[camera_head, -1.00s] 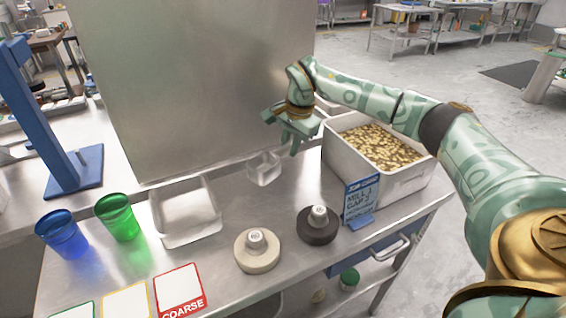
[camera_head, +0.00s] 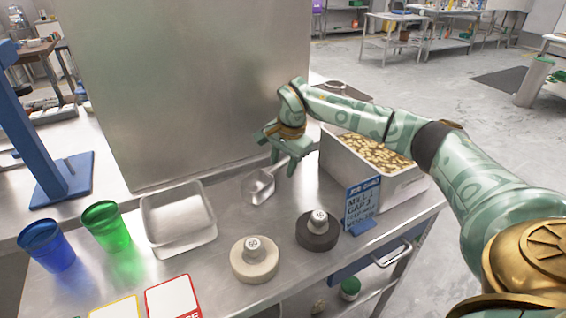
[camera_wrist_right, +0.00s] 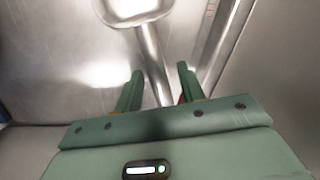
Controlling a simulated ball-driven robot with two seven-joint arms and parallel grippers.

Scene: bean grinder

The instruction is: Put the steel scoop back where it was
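The steel scoop (camera_head: 258,187) is on the steel table, between the white tray and the bean bin. Its handle slants up to the right toward my right gripper (camera_head: 284,164). In the right wrist view the scoop's handle (camera_wrist_right: 152,52) runs between the two green fingers (camera_wrist_right: 160,70), with a gap visible on each side. The fingers are apart. Whether the handle end rests on the table is hard to tell. My left gripper is not in view.
A bin of beans (camera_head: 405,183) stands right of the gripper, with a blue sign (camera_head: 361,205) before it. A white tray (camera_head: 178,220), green cup (camera_head: 106,226) and blue cup (camera_head: 47,246) are left. A pale knobbed disc (camera_head: 254,262) and dark one (camera_head: 317,232) are in front.

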